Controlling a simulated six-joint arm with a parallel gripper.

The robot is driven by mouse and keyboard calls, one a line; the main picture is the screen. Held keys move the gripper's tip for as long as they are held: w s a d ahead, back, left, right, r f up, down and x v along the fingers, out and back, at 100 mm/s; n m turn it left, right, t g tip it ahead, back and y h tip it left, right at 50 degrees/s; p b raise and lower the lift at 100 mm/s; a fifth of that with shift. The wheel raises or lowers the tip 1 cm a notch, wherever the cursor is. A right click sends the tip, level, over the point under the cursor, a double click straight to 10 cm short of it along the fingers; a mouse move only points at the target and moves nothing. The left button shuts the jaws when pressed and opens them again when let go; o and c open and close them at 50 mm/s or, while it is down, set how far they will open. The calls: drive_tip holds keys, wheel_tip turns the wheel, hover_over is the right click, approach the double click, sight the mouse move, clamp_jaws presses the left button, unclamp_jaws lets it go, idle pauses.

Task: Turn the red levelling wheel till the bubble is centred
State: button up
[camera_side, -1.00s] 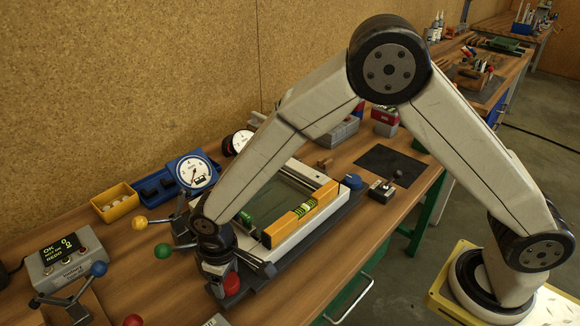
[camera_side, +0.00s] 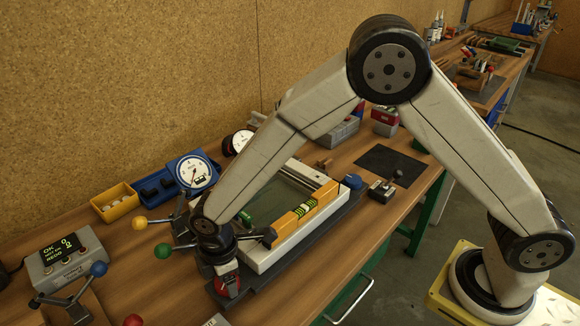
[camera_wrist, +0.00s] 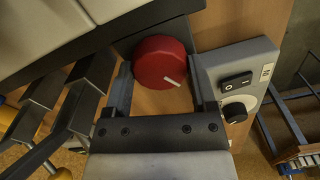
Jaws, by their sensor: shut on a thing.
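The red levelling wheel (camera_wrist: 162,62) with a white mark on its face sits between my two fingers in the wrist view. My gripper (camera_wrist: 161,75) is shut on it, one finger on each side. In the side view the wheel (camera_side: 232,289) is partly hidden by my gripper (camera_side: 228,280), which points down over it. The orange spirit level (camera_side: 284,226) lies on the right edge of the pale frame (camera_side: 268,258) that holds a glass pane (camera_side: 281,199). Its green vial (camera_side: 307,208) shows a paler patch near the middle; the bubble's exact place is too small to tell.
A grey box with a switch and knob (camera_wrist: 236,80) stands close to my right finger in the wrist view. Left of my gripper in the side view are a green ball (camera_side: 163,251), a yellow ball (camera_side: 140,223) and a display box (camera_side: 68,262).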

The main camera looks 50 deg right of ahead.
drive_tip(key=shift+r+n, duration=0.1)
drive_tip(key=shift+n, duration=0.4)
drive_tip(key=o, duration=1.2)
drive_tip(key=shift+c, duration=0.2)
drive_tip(key=shift+r, duration=3.9)
drive_tip(key=shift+d, duration=0.1)
drive_tip(key=d+m, duration=0.2)
drive_tip(key=d, duration=0.2)
drive_tip(key=s+d+r+m, duration=0.1)
drive_tip(key=d+m, duration=0.2)
drive_tip(key=d, duration=0.2)
drive_tip(key=s+d+r+m+t, duration=0.1)
drive_tip(key=d+m, duration=0.1)
drive_tip(key=d, duration=0.2)
drive_tip(key=shift+s+d+m, duration=0.15)
drive_tip(key=shift+d+m, duration=0.15)
drive_tip(key=s+d+m+t, duration=0.1)
drive_tip(key=s+d+m, duration=0.7)
drive_tip(key=d, duration=0.3)
drive_tip(key=shift+s+t, duration=0.3)
